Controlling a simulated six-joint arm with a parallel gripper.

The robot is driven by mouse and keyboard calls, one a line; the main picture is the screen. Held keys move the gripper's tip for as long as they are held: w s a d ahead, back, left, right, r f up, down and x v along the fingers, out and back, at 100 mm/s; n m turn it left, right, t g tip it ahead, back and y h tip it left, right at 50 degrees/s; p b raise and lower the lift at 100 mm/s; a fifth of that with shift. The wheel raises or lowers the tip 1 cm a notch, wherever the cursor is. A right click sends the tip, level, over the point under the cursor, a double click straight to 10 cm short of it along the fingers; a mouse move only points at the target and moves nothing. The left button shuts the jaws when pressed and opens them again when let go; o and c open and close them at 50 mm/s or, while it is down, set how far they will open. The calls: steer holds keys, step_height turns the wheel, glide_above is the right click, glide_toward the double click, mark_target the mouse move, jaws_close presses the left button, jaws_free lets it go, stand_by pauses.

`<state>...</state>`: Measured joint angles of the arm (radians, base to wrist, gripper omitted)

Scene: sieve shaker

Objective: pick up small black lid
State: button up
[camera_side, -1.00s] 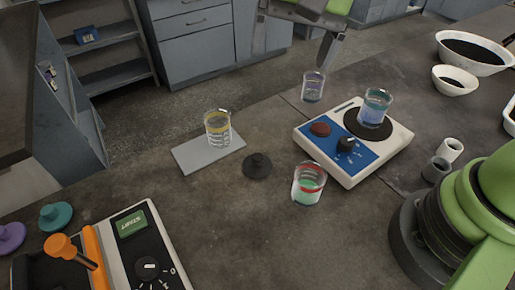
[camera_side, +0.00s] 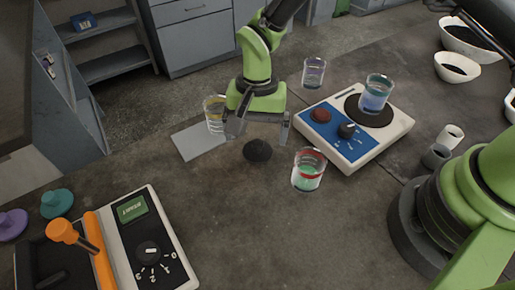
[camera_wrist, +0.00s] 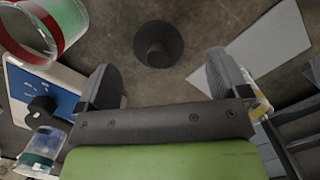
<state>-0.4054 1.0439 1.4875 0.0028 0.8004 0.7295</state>
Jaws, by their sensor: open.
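The small black lid (camera_side: 257,150) lies on the table with its knob up, between the white plate and the red-banded beaker. My gripper (camera_side: 262,132) is open and empty above and just behind the lid in the side view. In the wrist view the lid (camera_wrist: 158,44) shows as a dark disc with a round knob, beyond the fingertips and midway between the two fingers (camera_wrist: 165,78). The fingers do not appear to touch it.
A red-banded beaker (camera_side: 308,170) stands close right of the lid. A yellow-banded beaker (camera_side: 213,115), partly hidden by my gripper, stands by the white plate (camera_side: 195,142). A hotplate (camera_side: 350,160) carries a blue beaker (camera_side: 376,95).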

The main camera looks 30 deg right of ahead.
mark_target(257, 142)
steer(key=f, duration=0.3)
steer(key=shift+s+f, duration=0.15)
steer(key=shift+s, duration=0.1)
steer(key=shift+c, duration=0.3)
steer(key=c, duration=0.9)
